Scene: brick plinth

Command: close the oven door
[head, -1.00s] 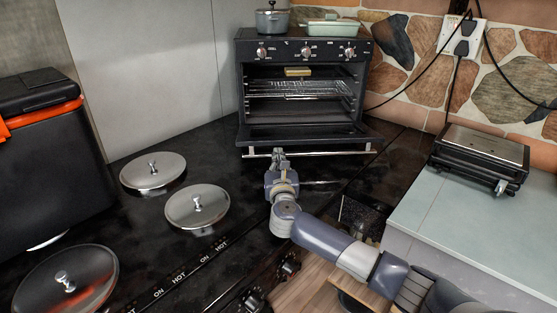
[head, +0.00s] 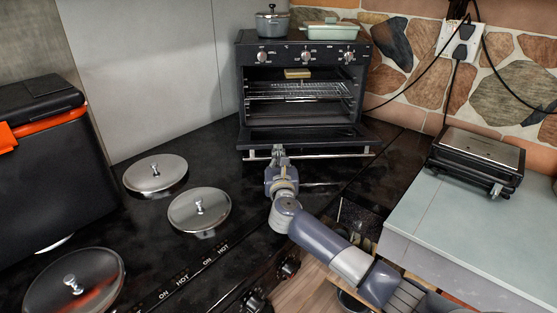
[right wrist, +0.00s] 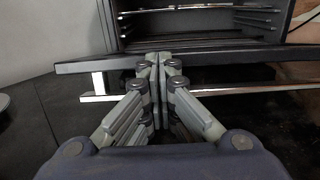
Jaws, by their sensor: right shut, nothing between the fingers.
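The black toaster oven (head: 243,85) stands at the back of the black stove top. Its door (head: 300,137) hangs open, folded down and reaching forward, with a silver bar handle (head: 330,155) along the front edge. The wire rack (head: 300,91) shows inside the open cavity. My right gripper (head: 278,152) is shut and empty at the left part of the door's front edge, by the handle. In the right wrist view its closed fingers (right wrist: 157,75) overlap the door edge (right wrist: 220,57); I cannot tell whether they touch it. My left gripper is out of view.
A grey pot (head: 272,22) and a green dish (head: 333,29) sit on top of the oven. Several silver burner lids (head: 199,210) lie on the stove at left. A black grill (head: 476,160) stands on the pale counter (head: 445,222) at right. Dark cables hang behind.

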